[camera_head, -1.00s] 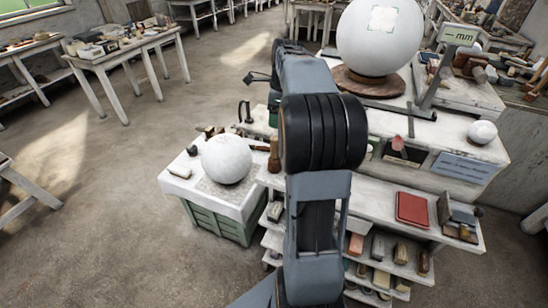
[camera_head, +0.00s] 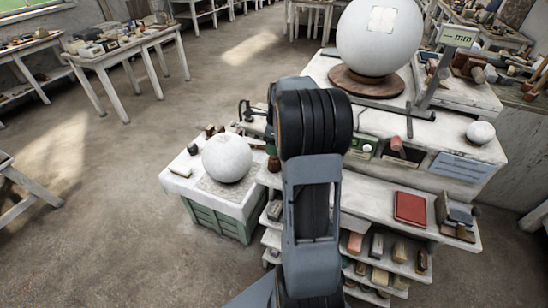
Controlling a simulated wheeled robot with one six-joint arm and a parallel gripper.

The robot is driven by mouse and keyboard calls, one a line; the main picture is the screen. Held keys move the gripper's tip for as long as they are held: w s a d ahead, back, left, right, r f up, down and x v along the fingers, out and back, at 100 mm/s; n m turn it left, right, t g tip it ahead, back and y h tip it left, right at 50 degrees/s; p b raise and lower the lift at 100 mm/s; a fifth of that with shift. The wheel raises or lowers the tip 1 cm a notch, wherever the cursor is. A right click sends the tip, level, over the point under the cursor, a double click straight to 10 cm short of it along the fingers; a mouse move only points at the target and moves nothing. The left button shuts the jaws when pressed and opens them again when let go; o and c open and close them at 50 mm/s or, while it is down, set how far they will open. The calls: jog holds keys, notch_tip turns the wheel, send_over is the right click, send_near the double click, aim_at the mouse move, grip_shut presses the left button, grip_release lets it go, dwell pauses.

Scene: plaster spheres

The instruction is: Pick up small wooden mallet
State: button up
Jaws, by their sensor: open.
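I cannot pick out the small wooden mallet with certainty. A small brown upright object (camera_head: 273,164) shows just left of my arm, at the edge of the white bench top, partly covered by the arm. A reddish-brown piece (camera_head: 397,146) sticks out of a dark compartment at the front of the bench to the right. Its shape is too small to tell. My gripper is hidden behind my own arm, which reaches forward over the bench.
A white plaster sphere (camera_head: 227,157) rests on a green-sided stand (camera_head: 250,207). A large sphere (camera_head: 380,35) stands on a round wooden base (camera_head: 366,83). A small sphere (camera_head: 480,132) and a red book-like block (camera_head: 410,208) lie right. Open floor (camera_head: 90,220) is at left.

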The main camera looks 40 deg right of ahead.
jog(key=shift+f, duration=0.15)
jog(key=c, duration=1)
